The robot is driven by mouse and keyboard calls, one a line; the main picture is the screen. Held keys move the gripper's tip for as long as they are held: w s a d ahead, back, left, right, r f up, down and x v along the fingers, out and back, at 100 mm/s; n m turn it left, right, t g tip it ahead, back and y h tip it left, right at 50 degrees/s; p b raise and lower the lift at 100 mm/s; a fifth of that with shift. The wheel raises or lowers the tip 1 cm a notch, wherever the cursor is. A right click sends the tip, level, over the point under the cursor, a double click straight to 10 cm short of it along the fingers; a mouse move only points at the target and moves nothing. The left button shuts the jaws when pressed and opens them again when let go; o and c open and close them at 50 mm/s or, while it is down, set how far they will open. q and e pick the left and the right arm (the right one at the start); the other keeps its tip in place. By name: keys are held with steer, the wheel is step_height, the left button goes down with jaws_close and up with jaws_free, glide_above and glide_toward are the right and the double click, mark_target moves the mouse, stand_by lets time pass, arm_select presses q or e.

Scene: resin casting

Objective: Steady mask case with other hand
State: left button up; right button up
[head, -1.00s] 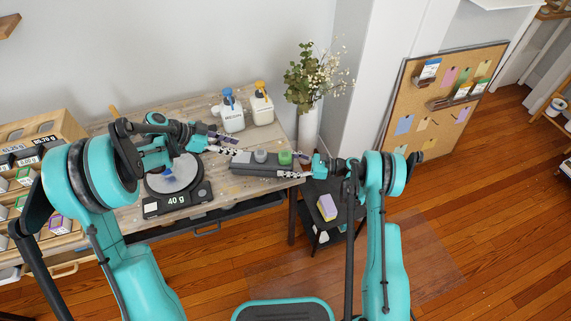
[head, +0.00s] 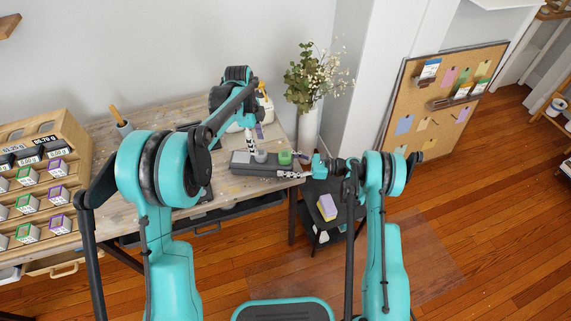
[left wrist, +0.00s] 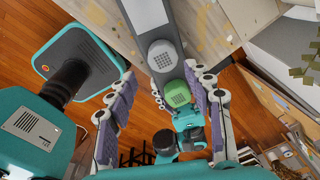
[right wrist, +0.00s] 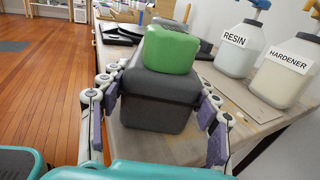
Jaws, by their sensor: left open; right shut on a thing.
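The mask case is a long dark grey case (head: 241,167) at the right end of the workbench. A light grey block (head: 261,156) and a green block (head: 285,157) sit on its top. My right gripper (head: 298,174) is shut on the case's right end; in the right wrist view its fingers flank the case (right wrist: 158,112) below the green block (right wrist: 171,48). My left gripper (head: 251,140) is open above and behind the case.
Resin and hardener bottles (right wrist: 239,48) stand behind the case, and a vase of flowers (head: 308,118) stands at the bench's right end. A rack of small boxes (head: 42,177) is at the left. My left arm covers most of the scale. A small black side table (head: 322,190) stands below right.

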mark_target(261, 153)
arm_select(q)
steer(key=shift+w+d+r+m+y, duration=0.2)
steer(key=shift+d+r+m+y, duration=0.25)
steer(key=shift+y, duration=0.15)
steer(key=shift+f, duration=3.9)
steer(key=c, duration=1)
steer(key=m, duration=0.9)
steer(key=shift+m, duration=0.25)
steer(key=o, duration=1.1)
steer(key=shift+c, duration=0.2)
